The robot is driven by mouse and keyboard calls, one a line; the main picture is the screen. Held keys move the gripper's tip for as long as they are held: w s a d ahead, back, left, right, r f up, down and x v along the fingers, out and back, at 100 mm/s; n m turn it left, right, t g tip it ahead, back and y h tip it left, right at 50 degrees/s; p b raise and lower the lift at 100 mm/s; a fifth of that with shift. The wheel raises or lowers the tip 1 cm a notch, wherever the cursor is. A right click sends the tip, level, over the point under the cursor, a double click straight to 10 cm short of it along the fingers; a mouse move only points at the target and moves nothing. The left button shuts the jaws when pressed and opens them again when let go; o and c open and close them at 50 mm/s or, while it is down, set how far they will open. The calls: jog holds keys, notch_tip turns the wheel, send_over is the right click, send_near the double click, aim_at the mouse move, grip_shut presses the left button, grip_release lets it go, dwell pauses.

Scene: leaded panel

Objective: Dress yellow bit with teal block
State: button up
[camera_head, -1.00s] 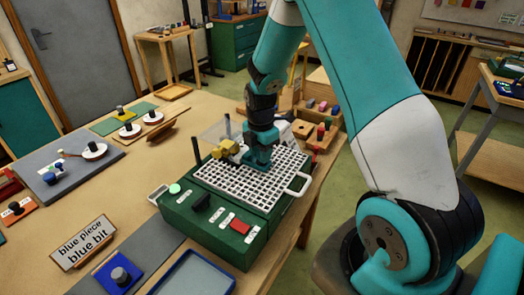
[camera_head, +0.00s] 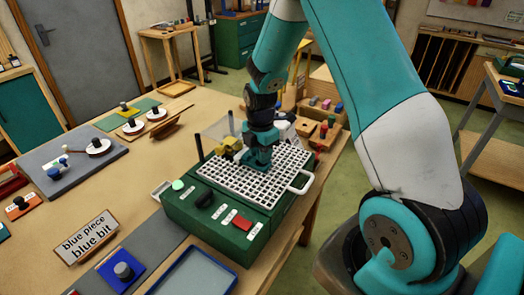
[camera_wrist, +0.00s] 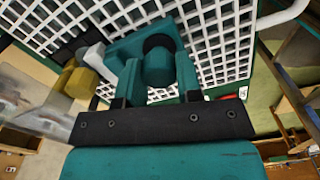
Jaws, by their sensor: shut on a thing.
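A green grinder box (camera_head: 190,215) with a white grid top (camera_head: 270,185) stands at the table's right side. A yellow piece (camera_head: 228,145), which I take for the yellow bit, sits at the back left of the grid; it also shows at the left of the wrist view (camera_wrist: 80,80). My gripper (camera_head: 257,158) is low over the grid, right of the yellow piece. In the wrist view my gripper (camera_wrist: 155,70) is shut on a teal block (camera_wrist: 122,45) with a dark round top. The block reaches toward the yellow piece; whether they touch I cannot tell.
A clear shield (camera_head: 213,132) and a black post (camera_head: 199,147) stand at the grinder's back left. A white loop handle (camera_head: 302,182) sticks out at the right. A red switch (camera_head: 242,222) is on the front. A blue-rimmed tray (camera_head: 192,275) lies in front.

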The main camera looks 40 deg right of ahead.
jog(key=shift+a, duration=0.15)
jog(key=shift+d, duration=0.25)
jog(key=shift+w+d, duration=0.25)
jog(key=shift+d, duration=0.1)
jog(key=shift+w+d, duration=0.2)
jog(key=shift+d, duration=0.25)
dwell(0.5)
jog(key=shift+d, duration=0.35)
jog(key=shift+c, duration=1)
jog(key=shift+a, duration=0.2)
grip_shut()
jog(key=shift+s+a, duration=0.2)
jog(key=shift+a, duration=0.3)
